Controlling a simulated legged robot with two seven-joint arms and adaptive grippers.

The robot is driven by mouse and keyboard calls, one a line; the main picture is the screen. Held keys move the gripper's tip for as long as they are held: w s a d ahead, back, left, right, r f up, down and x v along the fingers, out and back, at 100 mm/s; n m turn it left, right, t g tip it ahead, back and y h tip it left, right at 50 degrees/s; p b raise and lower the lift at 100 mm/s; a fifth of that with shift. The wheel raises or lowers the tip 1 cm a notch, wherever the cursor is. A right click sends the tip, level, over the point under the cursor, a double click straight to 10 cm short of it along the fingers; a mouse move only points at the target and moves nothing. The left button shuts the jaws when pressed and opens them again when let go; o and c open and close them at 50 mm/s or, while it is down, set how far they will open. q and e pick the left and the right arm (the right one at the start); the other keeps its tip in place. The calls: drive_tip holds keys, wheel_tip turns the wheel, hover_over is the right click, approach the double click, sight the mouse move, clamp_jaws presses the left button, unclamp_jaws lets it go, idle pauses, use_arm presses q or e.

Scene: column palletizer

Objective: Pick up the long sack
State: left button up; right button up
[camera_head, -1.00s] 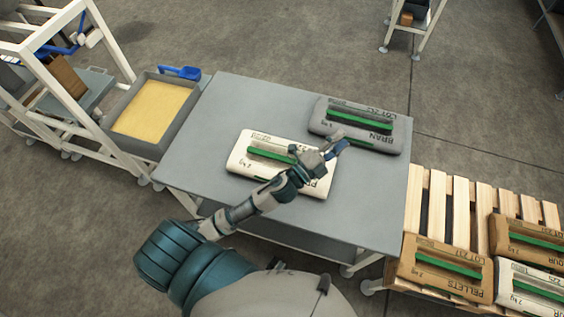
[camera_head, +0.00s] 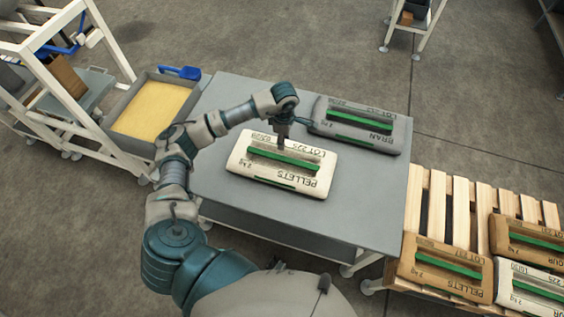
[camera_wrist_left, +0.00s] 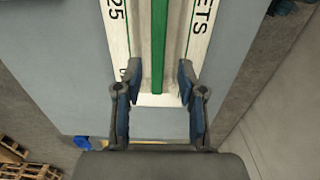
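A cream sack marked PELLETS (camera_head: 308,185) lies flat on the table, with a green handle strip along its top. A grey sack marked BRAN (camera_head: 358,142) lies behind it to the right. The pictures do not settle which one is called long. My left gripper (camera_head: 282,146) points down over the cream sack, near its upper middle. In the left wrist view my left gripper (camera_wrist_left: 159,72) is open, its two fingers on either side of the green strip (camera_wrist_left: 159,40), with nothing held. Contact with the sack cannot be told. My right gripper is out of view.
The grey table (camera_head: 350,220) is bare around the sacks. A tray of yellow grain (camera_head: 136,143) and a blue scoop (camera_head: 180,72) are at its left. A wooden pallet (camera_head: 434,200) with several sacks stands right. A white frame (camera_head: 105,35) stands far left.

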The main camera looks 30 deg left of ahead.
use_arm(q)
hover_over(283, 157)
drive_tip(key=f, duration=0.5)
drive_tip(key=d+f, duration=0.1)
drive_tip(key=f, duration=0.1)
drive_tip(key=shift+s+f, duration=0.3)
drive_tip(key=shift+f, duration=0.05)
drive_tip(key=f, duration=0.3)
drive_tip(key=a+f, duration=0.1)
drive_tip(key=f, duration=0.1)
drive_tip(key=shift+w+f, duration=0.1)
drive_tip(key=shift+f, duration=0.6)
clamp_jaws()
drive_tip(key=shift+w+r, duration=0.15)
drive_tip(key=shift+w, duration=0.05)
